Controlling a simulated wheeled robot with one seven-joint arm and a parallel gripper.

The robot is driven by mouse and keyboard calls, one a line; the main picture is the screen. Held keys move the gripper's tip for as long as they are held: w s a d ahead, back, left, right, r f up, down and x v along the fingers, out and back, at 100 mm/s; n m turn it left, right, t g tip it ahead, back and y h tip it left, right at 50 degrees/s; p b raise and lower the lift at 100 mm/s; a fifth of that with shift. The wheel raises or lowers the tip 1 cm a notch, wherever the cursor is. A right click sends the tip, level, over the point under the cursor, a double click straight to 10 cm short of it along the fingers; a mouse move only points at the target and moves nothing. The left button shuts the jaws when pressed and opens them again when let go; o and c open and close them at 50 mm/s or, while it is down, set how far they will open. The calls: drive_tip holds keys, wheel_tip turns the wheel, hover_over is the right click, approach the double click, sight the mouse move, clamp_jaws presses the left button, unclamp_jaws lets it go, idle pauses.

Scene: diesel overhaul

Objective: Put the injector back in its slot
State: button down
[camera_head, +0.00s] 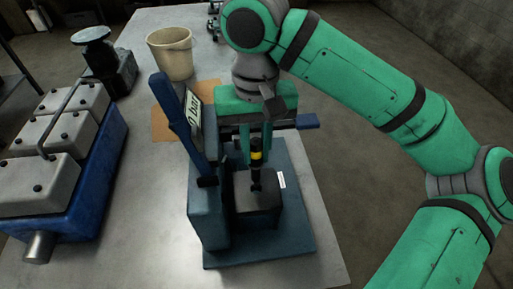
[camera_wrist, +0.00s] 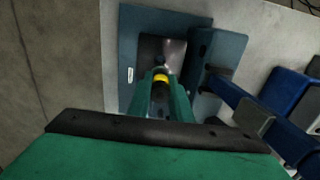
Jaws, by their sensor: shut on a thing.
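The injector (camera_head: 256,170) is a slim dark piece with a yellow band, upright in the head view. Its yellow band also shows in the wrist view (camera_wrist: 161,78). My gripper (camera_head: 257,140) is shut on its upper part from above. The injector's lower end is at the top of a dark block (camera_head: 258,208) on a blue test stand (camera_head: 262,250). I cannot tell whether its tip is inside an opening there. The block and stand also show in the wrist view, beyond my fingers (camera_wrist: 160,95).
The stand's upright column (camera_head: 207,215) with a blue lever and a label plate is close to the left of my gripper. A blue engine with grey covers (camera_head: 50,150) stands at left. A beige bucket (camera_head: 171,55) and a brown mat (camera_head: 172,124) are behind.

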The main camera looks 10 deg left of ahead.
sight(256, 162)
drive_tip(key=shift+f, duration=1.75)
drive_tip(key=shift+s, duration=0.1)
idle(0.4)
drive_tip(key=shift+f, duration=0.15)
